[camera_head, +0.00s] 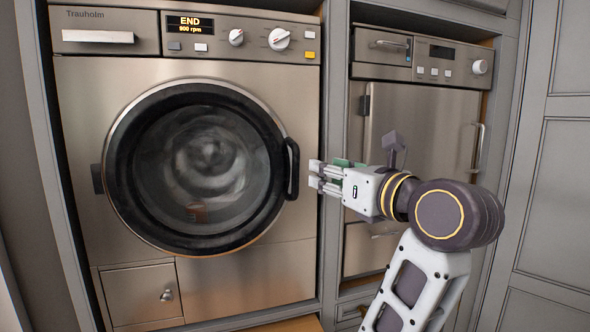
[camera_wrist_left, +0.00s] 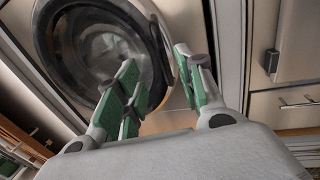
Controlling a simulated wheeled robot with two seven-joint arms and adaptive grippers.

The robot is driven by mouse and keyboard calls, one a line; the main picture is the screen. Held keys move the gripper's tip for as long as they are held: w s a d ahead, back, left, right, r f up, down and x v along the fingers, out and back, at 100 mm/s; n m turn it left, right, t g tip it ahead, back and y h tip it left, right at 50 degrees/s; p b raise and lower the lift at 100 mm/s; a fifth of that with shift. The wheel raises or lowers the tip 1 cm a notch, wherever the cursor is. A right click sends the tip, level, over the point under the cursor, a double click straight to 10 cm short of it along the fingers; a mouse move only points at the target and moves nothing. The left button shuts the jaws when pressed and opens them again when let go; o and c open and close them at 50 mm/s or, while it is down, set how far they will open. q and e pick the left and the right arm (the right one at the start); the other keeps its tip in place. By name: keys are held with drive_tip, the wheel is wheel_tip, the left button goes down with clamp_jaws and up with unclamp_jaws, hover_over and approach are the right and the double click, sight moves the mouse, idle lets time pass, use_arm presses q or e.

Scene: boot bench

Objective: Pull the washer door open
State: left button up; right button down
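The washer door (camera_head: 205,165) is round, with a dark rim and a glass window, and looks shut. Its black handle (camera_head: 291,168) is a vertical grip on the right side of the rim. My left gripper (camera_head: 315,175) is just right of the handle in the head view, pointing left at it, with a small gap in the picture. In the left wrist view my left gripper (camera_wrist_left: 157,60) has its green-padded fingers spread with nothing between them, and the door (camera_wrist_left: 95,45) lies beyond them. My right gripper is not in view.
The washer's panel (camera_head: 190,33) shows END and 900 rpm. A small hatch (camera_head: 140,294) is below the door. A second steel appliance (camera_head: 425,120) with a vertical handle (camera_head: 479,150) stands at the right, partly behind my arm. A cabinet frame (camera_head: 334,100) separates the two appliances.

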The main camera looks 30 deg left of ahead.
sight(298, 163)
use_arm(q)
drive_tip(key=shift+w+a, duration=0.1)
drive_tip(key=shift+a, duration=0.05)
idle(0.4)
drive_tip(key=shift+x, duration=6.75)
clamp_jaws()
